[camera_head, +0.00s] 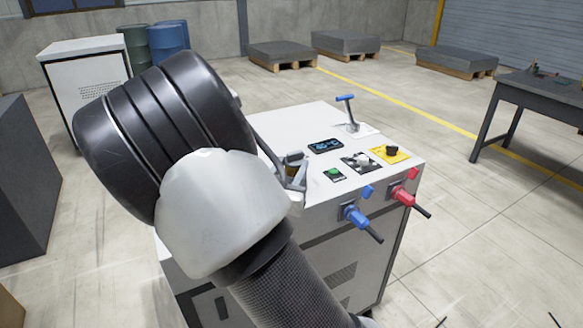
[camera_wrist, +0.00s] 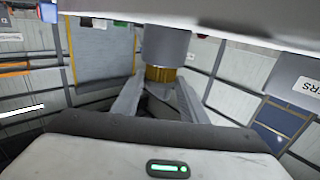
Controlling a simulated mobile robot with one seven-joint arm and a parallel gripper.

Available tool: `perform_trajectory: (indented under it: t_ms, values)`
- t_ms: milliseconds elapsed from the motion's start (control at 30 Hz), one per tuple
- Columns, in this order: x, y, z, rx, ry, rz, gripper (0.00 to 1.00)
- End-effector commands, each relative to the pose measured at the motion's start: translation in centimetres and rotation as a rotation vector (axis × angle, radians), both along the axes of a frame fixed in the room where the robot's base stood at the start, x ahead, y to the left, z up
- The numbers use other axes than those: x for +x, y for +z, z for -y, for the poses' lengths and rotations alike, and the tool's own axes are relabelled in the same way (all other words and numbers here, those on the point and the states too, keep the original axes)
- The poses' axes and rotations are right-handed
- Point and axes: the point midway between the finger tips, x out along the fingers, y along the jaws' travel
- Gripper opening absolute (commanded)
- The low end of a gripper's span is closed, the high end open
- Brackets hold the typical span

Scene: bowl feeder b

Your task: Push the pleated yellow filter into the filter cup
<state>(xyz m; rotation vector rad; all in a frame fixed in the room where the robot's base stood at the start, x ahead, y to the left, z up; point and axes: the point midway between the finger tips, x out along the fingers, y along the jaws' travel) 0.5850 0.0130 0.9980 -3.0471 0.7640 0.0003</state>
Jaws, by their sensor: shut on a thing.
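The filter cup is a grey cylinder (camera_wrist: 166,45) in the wrist view, standing out from a pale surface at the top of the picture. The pleated yellow filter (camera_wrist: 160,74) shows as a short ribbed yellow band at the cup's lower end in the picture, in line with it. The rest of the filter is hidden, so I cannot tell how deep it sits. My gripper (camera_wrist: 160,90) is shut on the filter, one finger on each side. In the head view my arm hides most of this spot; only part of my gripper (camera_head: 298,175) shows beside the cabinet top.
A dark table (camera_head: 545,95) stands right. Floor between is clear.

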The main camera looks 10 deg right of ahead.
Motion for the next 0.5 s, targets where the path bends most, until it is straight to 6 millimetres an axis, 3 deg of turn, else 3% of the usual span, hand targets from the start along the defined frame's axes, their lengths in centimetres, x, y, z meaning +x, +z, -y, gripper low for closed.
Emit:
perform_trajectory:
  t_ms: [500]
  values:
    - [0.00, -0.37, -0.01, 0.000, 0.000, 0.000, 0.16]
